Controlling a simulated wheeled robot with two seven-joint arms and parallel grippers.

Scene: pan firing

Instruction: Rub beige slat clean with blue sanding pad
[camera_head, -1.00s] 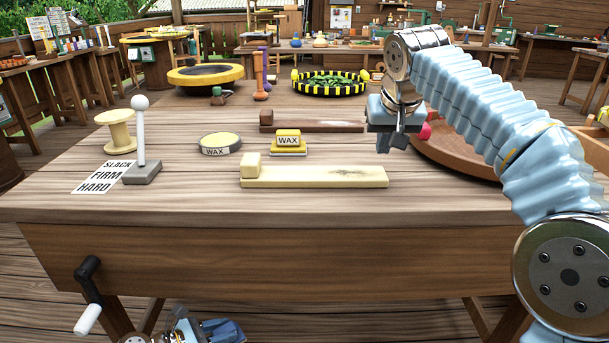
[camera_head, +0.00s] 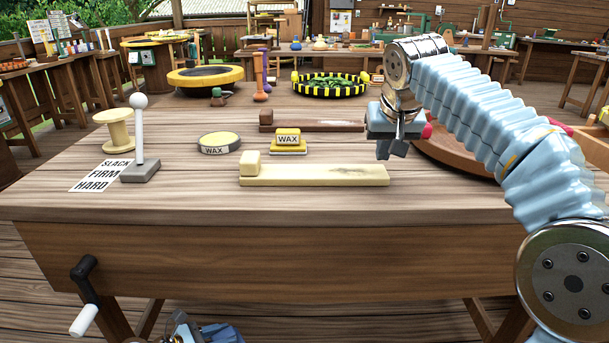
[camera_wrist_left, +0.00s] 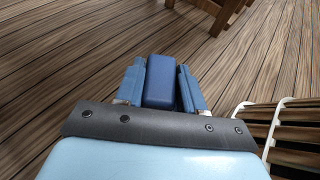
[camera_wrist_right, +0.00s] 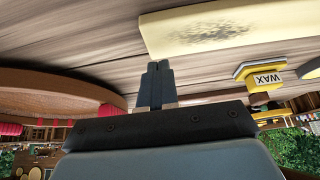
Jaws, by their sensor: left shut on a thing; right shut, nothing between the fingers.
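The beige slat (camera_head: 300,177) lies flat on the workbench near its front edge, with a beige block at its left end and a dark smudge toward its right end. The smudged end of the slat (camera_wrist_right: 215,30) also shows in the right wrist view. My left gripper (camera_wrist_left: 160,82) is shut on the blue sanding pad (camera_wrist_left: 161,80), held low over the floor in front of the bench. In the head view only a bit of that gripper (camera_head: 190,330) shows at the bottom edge. My right gripper (camera_head: 390,150) is shut and empty, above the bench just beyond the slat's right end.
A yellow WAX block (camera_head: 288,139) and a round WAX tin (camera_head: 219,143) stand behind the slat. A brown slat (camera_head: 320,125) lies further back. A lever on a grey base (camera_head: 141,171) stands left, beside a spool (camera_head: 115,128). A round wooden tray (camera_head: 450,152) is at right.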

